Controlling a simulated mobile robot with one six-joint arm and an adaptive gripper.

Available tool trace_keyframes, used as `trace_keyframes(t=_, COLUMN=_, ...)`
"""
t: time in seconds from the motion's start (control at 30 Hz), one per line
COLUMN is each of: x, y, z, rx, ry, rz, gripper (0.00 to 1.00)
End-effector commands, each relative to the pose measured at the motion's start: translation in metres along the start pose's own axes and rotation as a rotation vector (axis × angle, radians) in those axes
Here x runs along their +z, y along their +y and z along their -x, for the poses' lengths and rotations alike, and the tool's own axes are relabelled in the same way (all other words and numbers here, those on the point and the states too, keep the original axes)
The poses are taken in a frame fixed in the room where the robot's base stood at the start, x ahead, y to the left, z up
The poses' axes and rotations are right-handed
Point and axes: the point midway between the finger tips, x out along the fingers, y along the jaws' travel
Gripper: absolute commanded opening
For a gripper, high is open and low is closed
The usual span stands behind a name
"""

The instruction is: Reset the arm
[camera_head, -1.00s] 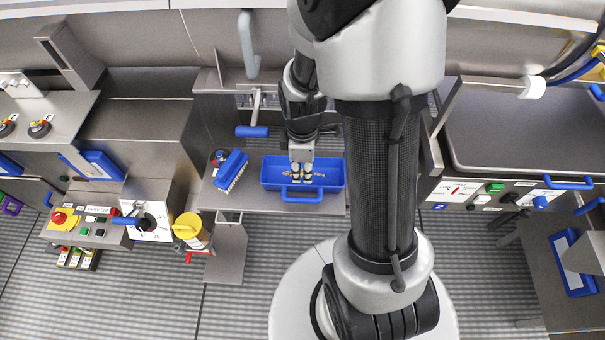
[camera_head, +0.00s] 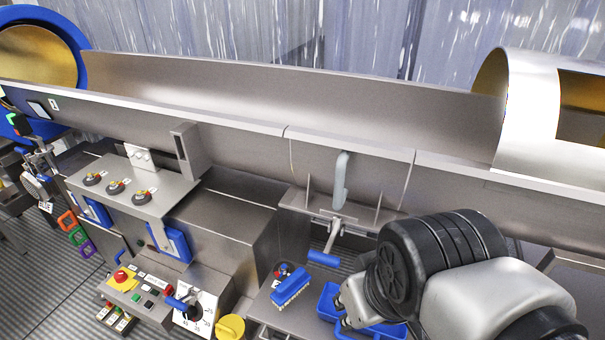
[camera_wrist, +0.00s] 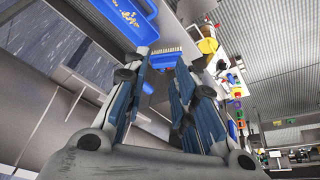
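My gripper (camera_head: 342,312) shows at the lower right of the head view, in front of the blue tray (camera_head: 326,302), which it and my arm partly hide. The blue tray also shows at the top left of the wrist view (camera_wrist: 146,32), with small yellowish bits inside. It stands apart from the fingers. My large arm joint and links cover the lower right of the head view.
A blue brush (camera_head: 291,287) lies left of the tray. A control box with a dial (camera_head: 195,308) and a yellow-capped container (camera_head: 231,327) stand further left. A long metal trough (camera_head: 240,140) runs behind. A blue-handled lever (camera_head: 323,258) sits above the tray.

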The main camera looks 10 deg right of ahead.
Motion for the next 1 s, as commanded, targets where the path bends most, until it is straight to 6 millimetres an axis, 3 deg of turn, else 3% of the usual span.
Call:
trace_keyframes(t=0.13, x=0.010, y=-0.006, z=0.013, rx=-0.007, ry=0.034, rz=-0.079, gripper=0.25)
trace_keyframes(t=0.43, x=0.012, y=-0.007, z=0.015, rx=-0.008, ry=0.037, rz=-0.096, gripper=0.25)
trace_keyframes(t=0.7, x=0.023, y=-0.008, z=-0.013, rx=-0.008, ry=0.037, rz=-0.095, gripper=0.25)
trace_keyframes(t=1.0, x=0.023, y=-0.008, z=-0.015, rx=-0.008, ry=0.037, rz=-0.095, gripper=0.25)
